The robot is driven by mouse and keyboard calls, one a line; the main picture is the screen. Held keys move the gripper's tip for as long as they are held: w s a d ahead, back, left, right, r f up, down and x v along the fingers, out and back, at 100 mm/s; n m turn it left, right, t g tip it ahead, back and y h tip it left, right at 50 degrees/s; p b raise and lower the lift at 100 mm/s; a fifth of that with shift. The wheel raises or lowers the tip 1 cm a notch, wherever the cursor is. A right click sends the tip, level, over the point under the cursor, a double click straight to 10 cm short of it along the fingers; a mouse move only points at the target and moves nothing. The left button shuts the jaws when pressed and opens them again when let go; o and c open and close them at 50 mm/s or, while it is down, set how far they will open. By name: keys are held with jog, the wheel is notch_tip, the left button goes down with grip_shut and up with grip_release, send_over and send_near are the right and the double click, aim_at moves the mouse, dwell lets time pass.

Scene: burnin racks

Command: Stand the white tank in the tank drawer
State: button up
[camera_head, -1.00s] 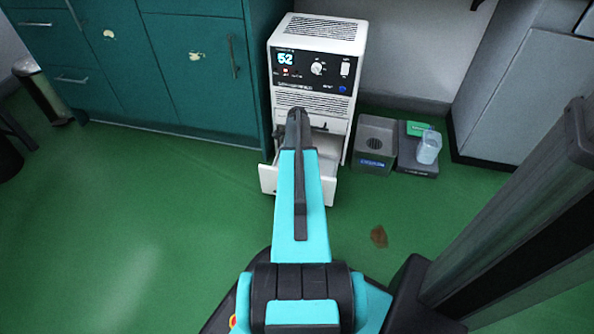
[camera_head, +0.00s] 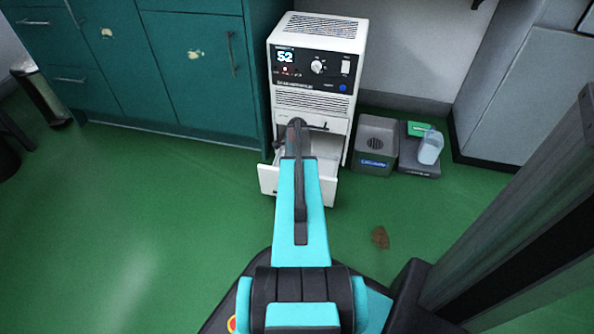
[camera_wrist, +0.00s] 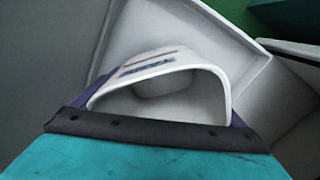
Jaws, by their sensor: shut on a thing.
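The white tank (camera_wrist: 160,84) fills the middle of the wrist view, its rim toward the camera and small printed marks on one side. My gripper (camera_wrist: 165,105) is shut on it, with purple finger edges showing at both sides. The open white tank drawer (camera_wrist: 245,75) surrounds the tank's far side in that view; I cannot tell whether the tank touches its floor. In the head view the drawer (camera_head: 322,188) sticks out low from the white dehumidifier-like unit (camera_head: 312,105). My arm reaches over it and hides the tank and my fingers there.
Teal cabinets (camera_head: 190,70) stand close on the left. The green floor (camera_head: 130,200) in front is mostly clear.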

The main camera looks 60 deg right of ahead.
jog(key=shift+f, duration=0.15)
jog(key=o, duration=1.2)
jog(key=shift+c, duration=0.2)
notch_tip(320, 180, up, 12)
jog(key=p, duration=0.5)
jog(key=shift+r, duration=0.2)
